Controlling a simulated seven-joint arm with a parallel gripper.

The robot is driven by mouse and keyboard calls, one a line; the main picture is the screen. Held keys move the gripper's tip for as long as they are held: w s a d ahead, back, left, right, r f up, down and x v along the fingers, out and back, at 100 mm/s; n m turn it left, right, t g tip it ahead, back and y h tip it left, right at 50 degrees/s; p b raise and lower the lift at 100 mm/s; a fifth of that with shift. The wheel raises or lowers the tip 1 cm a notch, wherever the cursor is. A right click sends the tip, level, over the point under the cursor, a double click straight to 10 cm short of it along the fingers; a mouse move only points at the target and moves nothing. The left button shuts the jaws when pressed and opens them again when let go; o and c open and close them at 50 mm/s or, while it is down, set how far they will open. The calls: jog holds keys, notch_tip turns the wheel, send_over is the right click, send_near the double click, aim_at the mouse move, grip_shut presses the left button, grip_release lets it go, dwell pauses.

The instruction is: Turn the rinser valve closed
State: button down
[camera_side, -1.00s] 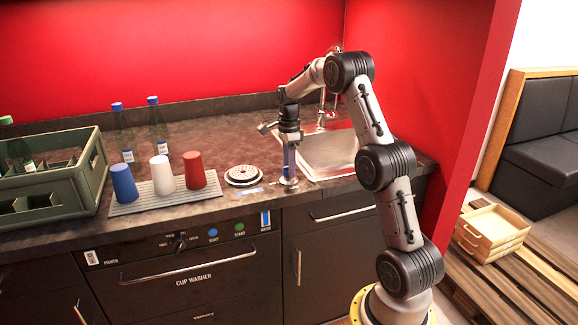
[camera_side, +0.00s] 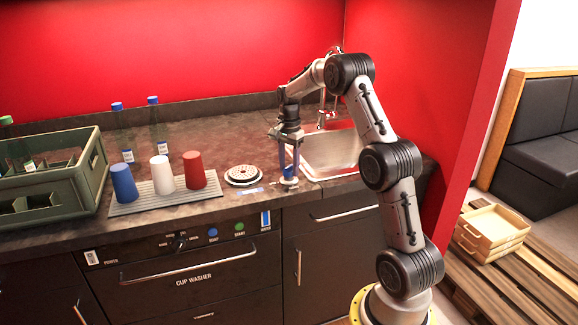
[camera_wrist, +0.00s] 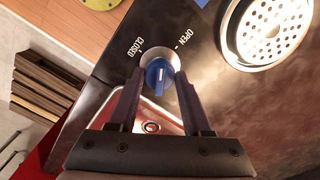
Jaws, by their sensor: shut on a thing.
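The rinser valve is a blue knob (camera_wrist: 158,76) on a round silver base, set in the dark counter. The wrist view shows the printed words CLOSED and OPEN on the counter beyond it. A short white line marks the knob's top; it points roughly up in the picture, and I cannot tell exactly which mark it meets. My gripper (camera_side: 289,172) points down over the valve at the counter's front. Its two fingers stand on either side of the knob, shut on it. In the side view the fingers mostly hide the knob.
The round perforated rinser (camera_side: 243,175) lies just left of the valve. The sink (camera_side: 333,153) is close on the right. A ribbed mat (camera_side: 140,207) with blue, white and red cups is farther left, beside a green crate (camera_side: 92,175). Two bottles stand behind the cups.

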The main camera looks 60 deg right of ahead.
aim_at(289, 166)
jog(key=n, duration=0.5)
jog(key=shift+r+n, duration=0.1)
jog(key=shift+n, duration=0.2)
jog(key=n, duration=0.5)
jog(key=shift+n, duration=0.4)
jog(key=shift+c, duration=1.7)
grip_release()
notch_tip(289, 166, up, 14)
